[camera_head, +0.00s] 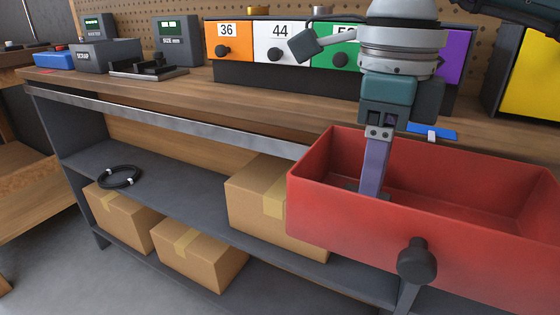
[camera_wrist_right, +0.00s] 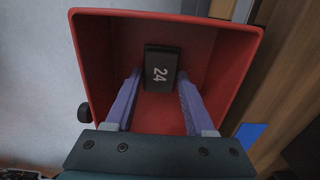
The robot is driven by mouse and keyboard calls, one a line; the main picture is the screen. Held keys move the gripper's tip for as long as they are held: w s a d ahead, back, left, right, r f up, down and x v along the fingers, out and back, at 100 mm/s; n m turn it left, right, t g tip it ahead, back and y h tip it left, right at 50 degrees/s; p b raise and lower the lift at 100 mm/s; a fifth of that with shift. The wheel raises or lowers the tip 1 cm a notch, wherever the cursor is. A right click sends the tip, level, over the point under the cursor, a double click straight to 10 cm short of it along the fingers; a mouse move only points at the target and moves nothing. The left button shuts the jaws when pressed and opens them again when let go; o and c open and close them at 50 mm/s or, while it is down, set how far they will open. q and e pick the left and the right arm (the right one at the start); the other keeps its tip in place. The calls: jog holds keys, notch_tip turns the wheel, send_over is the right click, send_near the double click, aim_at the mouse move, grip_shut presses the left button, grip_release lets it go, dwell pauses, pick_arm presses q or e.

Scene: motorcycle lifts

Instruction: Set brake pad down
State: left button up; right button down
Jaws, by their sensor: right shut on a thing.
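The brake pad (camera_wrist_right: 161,68) is a dark block marked 24 in the right wrist view. My right gripper (camera_wrist_right: 158,82) is shut on it, with one purple finger at each side. The pad and fingertips are inside the red bin (camera_wrist_right: 89,55). In the head view the right gripper (camera_head: 372,190) reaches down into the red bin (camera_head: 345,228), and the front wall hides most of the pad. I cannot tell whether the pad touches the bin floor. My left gripper is not in view.
A wooden bench (camera_head: 180,92) runs behind the bin, with numbered drawers (camera_head: 230,44) and label boxes (camera_head: 105,54) on it. A blue item (camera_head: 432,131) lies behind the bin. Cardboard boxes (camera_head: 198,262) and a black cable loop (camera_head: 119,177) are below.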

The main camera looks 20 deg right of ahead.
jog(key=shift+f, duration=0.25)
jog(key=shift+f, duration=0.1)
jog(key=shift+c, duration=1.3)
grip_release()
jog(key=shift+r, duration=0.35)
notch_tip(320, 180, up, 12)
jog(key=p, duration=0.2)
jog(key=shift+f, duration=0.2)
